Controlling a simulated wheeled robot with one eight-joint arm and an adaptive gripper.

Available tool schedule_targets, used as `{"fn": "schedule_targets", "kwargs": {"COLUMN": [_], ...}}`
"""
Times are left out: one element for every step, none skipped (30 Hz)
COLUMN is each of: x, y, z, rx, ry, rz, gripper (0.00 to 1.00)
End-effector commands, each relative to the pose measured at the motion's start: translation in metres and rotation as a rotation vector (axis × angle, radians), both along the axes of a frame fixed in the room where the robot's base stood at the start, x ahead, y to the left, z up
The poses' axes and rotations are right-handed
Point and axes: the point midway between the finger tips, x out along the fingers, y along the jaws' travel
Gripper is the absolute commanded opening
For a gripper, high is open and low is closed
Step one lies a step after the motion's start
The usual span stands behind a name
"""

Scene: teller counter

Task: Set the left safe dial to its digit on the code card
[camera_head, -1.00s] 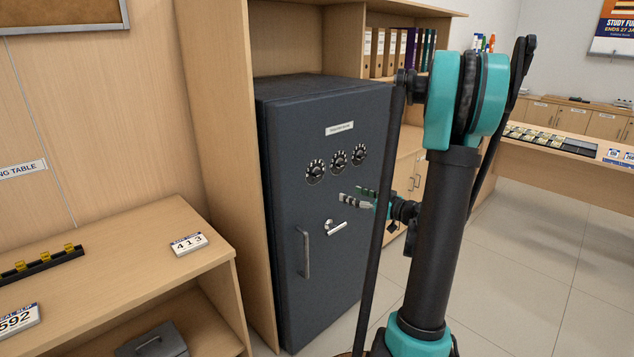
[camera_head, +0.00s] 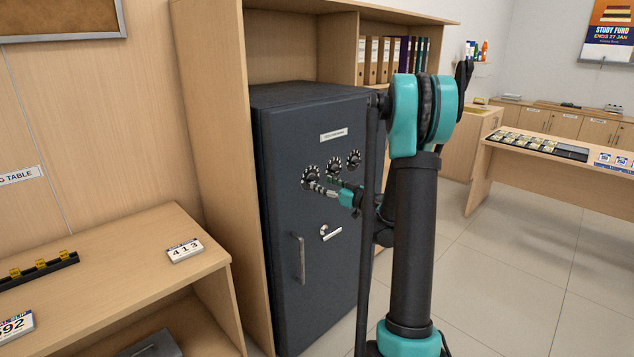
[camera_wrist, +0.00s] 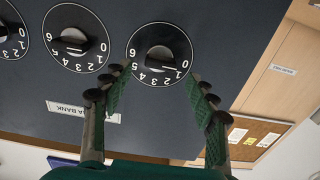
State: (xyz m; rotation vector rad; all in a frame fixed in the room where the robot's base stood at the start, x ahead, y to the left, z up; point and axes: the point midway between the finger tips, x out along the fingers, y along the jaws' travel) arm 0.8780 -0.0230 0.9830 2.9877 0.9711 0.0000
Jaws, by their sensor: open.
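The dark safe (camera_head: 290,120) has three round dials in a row. The left dial (camera_head: 311,175) also shows in the wrist view (camera_wrist: 160,50), where it is on the right because that view is turned over. It has white digits and a dark knob; I cannot read its setting for sure. The middle dial (camera_wrist: 76,38) and right dial (camera_wrist: 12,38) are beside it. My gripper (camera_head: 320,184) is open, its fingertips close to the left dial. In the wrist view, the fingers (camera_wrist: 156,75) flank its lower part with nothing between them. The code card (camera_head: 185,250) reads 413.
The wooden shelf unit (camera_head: 215,130) encloses the safe's left side. The counter (camera_head: 120,250) stands at left. The tiled floor (camera_head: 510,280) at right is clear.

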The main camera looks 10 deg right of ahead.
Motion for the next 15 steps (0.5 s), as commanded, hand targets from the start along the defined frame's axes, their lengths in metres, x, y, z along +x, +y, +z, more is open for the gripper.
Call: {"fn": "schedule_targets", "kwargs": {"x": [0.006,0.010,0.015,0.018,0.020,0.023,0.025,0.027,0.028,0.029,0.030,0.030,0.031,0.031,0.031], "y": [0.006,0.009,0.012,0.014,0.015,0.017,0.019,0.020,0.021,0.022,0.022,0.023,0.023,0.023,0.023], "z": [0.000,0.000,0.000,0.000,0.000,0.000,0.000,0.000,0.000,0.000,0.000,0.000,0.000,0.000,0.000], "rx": [0.000,0.000,0.000,0.000,0.000,0.000,0.000,0.000,0.000,0.000,0.000,0.000,0.000,0.000,0.000], "ry": [0.000,0.000,0.000,0.000,0.000,0.000,0.000,0.000,0.000,0.000,0.000,0.000,0.000,0.000,0.000], "rz": [0.003,0.002,0.002,0.002,0.002,0.001,0.001,0.000,0.001,0.001,0.001,0.000,0.000,0.000,0.000], "gripper": [0.59,0.59,0.59,0.59,0.59,0.59,0.59,0.59,0.59,0.59,0.59,0.59,0.59,0.59,0.59]}}
